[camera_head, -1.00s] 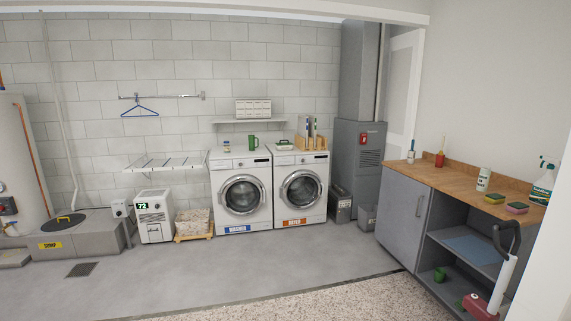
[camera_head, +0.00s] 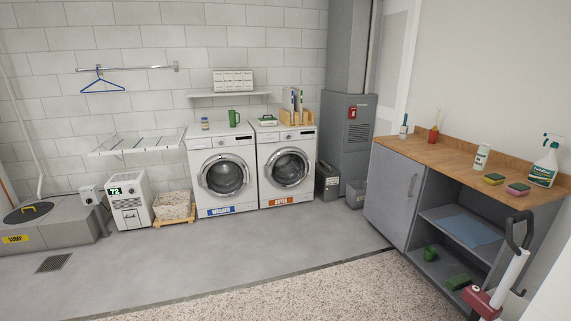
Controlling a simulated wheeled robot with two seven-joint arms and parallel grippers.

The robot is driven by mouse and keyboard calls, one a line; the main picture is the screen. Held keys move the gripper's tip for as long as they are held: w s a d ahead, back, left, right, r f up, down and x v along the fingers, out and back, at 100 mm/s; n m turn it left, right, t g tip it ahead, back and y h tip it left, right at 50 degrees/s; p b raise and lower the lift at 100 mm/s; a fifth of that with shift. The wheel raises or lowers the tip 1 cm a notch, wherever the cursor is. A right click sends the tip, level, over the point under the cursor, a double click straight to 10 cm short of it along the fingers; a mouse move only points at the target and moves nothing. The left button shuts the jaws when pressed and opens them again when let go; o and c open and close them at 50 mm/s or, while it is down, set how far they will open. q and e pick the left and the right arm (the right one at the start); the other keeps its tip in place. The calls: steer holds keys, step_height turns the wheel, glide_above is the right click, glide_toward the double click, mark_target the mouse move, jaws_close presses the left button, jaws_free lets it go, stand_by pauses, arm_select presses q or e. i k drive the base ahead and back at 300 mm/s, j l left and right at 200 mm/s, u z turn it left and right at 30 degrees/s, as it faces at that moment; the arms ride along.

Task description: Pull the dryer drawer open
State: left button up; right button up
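The dryer (camera_head: 287,168) is a white front-loader with a round glass door, against the back wall. An orange label reading DRYER (camera_head: 280,201) is at its lower front. A drawer panel seems to lie at its upper left front (camera_head: 269,138), but its edges are too small to make out. The washer (camera_head: 220,172), with a blue WASHER label, stands directly left of it. The dryer is across the floor from me. Neither of my grippers shows in the view.
Open grey floor (camera_head: 200,252) lies before the machines, with speckled flooring (camera_head: 290,290) nearer. A wood-topped cabinet (camera_head: 395,190) stands at right, with a red-based upright vacuum (camera_head: 495,290) before it. A dehumidifier (camera_head: 130,198), wooden-based basket (camera_head: 173,206) and sump (camera_head: 50,225) are at left.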

mark_target(274, 137)
steer(key=i, duration=3.5)
